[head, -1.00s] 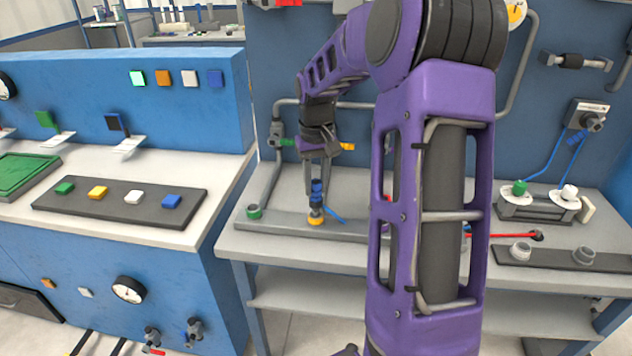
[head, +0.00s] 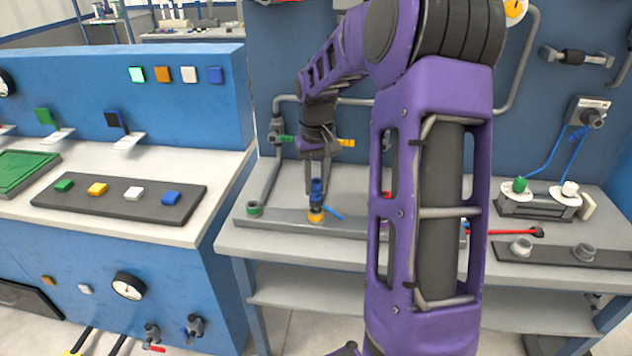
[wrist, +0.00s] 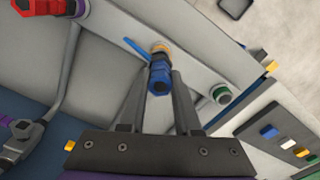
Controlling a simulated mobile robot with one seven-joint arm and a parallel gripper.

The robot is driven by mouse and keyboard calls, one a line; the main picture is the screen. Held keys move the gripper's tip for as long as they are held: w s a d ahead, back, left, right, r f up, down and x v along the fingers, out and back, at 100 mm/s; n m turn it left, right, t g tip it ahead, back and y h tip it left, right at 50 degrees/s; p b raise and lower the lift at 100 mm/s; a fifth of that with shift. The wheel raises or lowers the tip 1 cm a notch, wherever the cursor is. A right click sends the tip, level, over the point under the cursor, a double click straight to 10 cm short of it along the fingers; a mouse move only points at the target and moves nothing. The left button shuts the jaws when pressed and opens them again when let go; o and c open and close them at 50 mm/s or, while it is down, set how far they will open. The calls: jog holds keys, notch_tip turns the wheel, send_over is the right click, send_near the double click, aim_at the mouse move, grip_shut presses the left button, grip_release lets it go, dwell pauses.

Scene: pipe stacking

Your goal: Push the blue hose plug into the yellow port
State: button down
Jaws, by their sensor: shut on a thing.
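The blue hose plug (head: 317,189) stands upright directly above the yellow port (head: 316,217) on the grey rail (head: 285,222). A dark part of the plug meets the yellow ring, but I cannot tell how deep it sits. My gripper (head: 317,178) reaches down from above with its fingers on either side of the plug's top. In the wrist view my gripper (wrist: 167,80) is shut on the blue plug (wrist: 160,76), and the yellow port (wrist: 160,47) shows just past it, partly hidden by the plug.
A green-ringed port (head: 254,209) is at the rail's left end. A thin blue piece (head: 333,213) sticks out beside the plug. A red-handled rod (head: 505,232) lies to the right. My purple arm hides the bench's middle.

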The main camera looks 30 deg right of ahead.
jog(key=shift+f+b, duration=0.4)
jog(key=shift+f, duration=0.5)
jog(key=c, duration=0.5)
grip_release()
jog(key=shift+r, duration=0.15)
